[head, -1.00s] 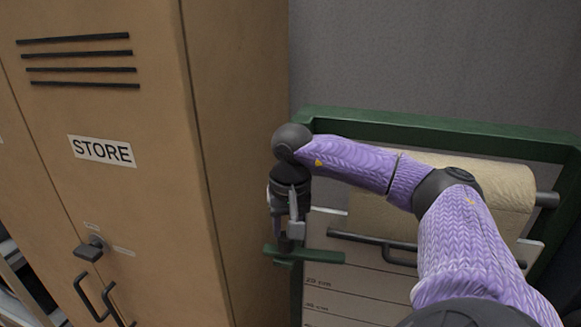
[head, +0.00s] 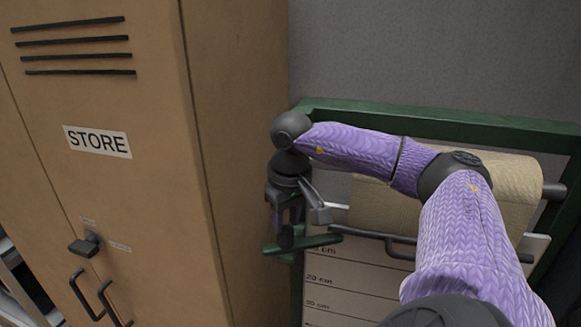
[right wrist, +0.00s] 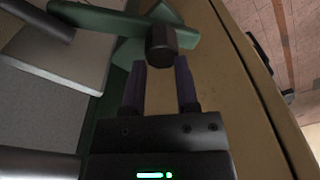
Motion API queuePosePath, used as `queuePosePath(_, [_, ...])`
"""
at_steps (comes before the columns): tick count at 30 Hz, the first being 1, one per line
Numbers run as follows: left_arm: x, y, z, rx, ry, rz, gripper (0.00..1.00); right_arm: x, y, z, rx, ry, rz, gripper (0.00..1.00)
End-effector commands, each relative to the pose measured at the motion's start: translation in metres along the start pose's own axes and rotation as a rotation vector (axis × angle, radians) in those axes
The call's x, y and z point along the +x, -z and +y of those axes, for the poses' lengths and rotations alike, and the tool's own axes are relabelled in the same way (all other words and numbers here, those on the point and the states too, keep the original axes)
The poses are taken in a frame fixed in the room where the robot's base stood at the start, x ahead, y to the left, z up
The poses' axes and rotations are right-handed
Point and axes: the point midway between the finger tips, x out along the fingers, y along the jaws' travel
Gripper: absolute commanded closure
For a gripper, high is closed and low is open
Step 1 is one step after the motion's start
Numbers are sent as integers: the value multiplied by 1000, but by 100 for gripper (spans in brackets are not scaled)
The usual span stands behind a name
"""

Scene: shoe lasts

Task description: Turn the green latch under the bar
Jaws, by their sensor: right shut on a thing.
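The green latch (head: 318,241) is a flat bar at the left post of the green frame (head: 440,122), beside the cabinet; its right end tilts up slightly in the head view. A dark round knob stands out from it. My right gripper (head: 286,228) is at this knob. The dark bar (head: 375,235) crosses the marked white sheet to the right. My left gripper is out of view.
A brown cabinet (head: 100,190) labelled STORE stands close on the left, with dark handles (head: 97,298) on its front. A tan paper roll (head: 500,190) sits in the frame behind my right arm. The marked white sheet (head: 345,285) is below the bar.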

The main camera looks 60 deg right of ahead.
Motion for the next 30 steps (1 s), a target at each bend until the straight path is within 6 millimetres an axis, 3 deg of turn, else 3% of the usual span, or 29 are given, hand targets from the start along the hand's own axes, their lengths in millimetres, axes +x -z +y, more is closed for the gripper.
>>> queuePosePath(1, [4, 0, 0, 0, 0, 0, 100, 28, -16, -2, -18, -16, -91, 100])
queuePosePath(7, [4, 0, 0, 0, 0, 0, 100, 28, -16, -2, -17, -16, -91, 100])
queuePosePath(8, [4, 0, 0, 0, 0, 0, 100, 28, -16, -2, -17, -16, -91, 58])
queuePosePath(12, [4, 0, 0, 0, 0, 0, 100, 28, -16, -2, -17, -16, -91, 28])
queuePosePath(14, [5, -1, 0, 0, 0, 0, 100, 26, -16, -2, -17, -15, -89, 19])
queuePosePath(17, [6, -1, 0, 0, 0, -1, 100, 10, -16, -2, -14, -14, -77, 19])
queuePosePath(25, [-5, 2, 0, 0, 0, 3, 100, -73, -16, 0, 2, -6, -16, 19])
queuePosePath(30, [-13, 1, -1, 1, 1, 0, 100, -100, -16, 1, 9, -4, 3, 19])
